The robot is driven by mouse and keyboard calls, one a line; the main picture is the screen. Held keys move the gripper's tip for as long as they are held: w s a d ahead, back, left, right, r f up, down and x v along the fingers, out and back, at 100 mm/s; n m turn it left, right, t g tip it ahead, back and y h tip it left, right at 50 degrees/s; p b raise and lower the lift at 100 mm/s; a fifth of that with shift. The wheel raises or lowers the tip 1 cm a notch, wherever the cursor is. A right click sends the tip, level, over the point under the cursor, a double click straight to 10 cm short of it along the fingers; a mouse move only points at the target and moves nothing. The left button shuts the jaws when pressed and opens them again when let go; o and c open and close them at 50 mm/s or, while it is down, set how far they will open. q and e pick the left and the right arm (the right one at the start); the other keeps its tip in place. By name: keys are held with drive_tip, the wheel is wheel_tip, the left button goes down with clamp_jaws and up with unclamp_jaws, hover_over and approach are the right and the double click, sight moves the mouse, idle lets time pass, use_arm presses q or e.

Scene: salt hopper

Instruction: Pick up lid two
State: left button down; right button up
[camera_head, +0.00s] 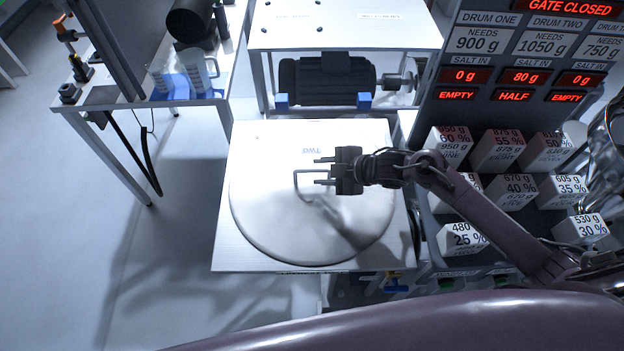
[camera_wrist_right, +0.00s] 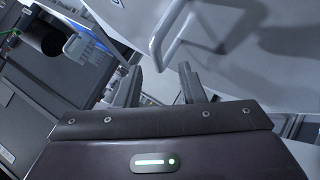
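Lid two (camera_head: 260,200) is a large round pale lid marked TWO, lying flat on a square white top (camera_head: 228,250) in the head view. Its bent bar handle (camera_head: 297,183) stands up near the lid's middle. My right gripper (camera_head: 323,171) is open, its two fingers parallel and pointing left, over the lid by the handle. In the right wrist view the handle (camera_wrist_right: 165,38) shows just beyond the open fingertips (camera_wrist_right: 160,78), with nothing held between them. Part of the handle is hidden by the gripper in the head view. My left gripper is not in view.
A panel (camera_head: 520,70) with red readouts and shelves of labelled white blocks (camera_head: 513,190) stand at right. A white table (camera_head: 345,28) with a dark motor (camera_head: 325,78) below it is behind. A bench (camera_head: 120,92) with jugs stands left. The left floor is clear.

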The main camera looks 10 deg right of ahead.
sight(315, 171)
drive_tip(key=x, duration=0.3)
drive_tip(key=shift+w+f+p, duration=0.25)
drive_tip(key=shift+w+p, duration=0.15)
drive_tip(key=shift+a+f, duration=0.2)
drive_tip(key=c, duration=0.8)
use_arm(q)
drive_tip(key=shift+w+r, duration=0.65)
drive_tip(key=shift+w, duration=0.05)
use_arm(e)
drive_tip(key=shift+w+r, duration=0.2)
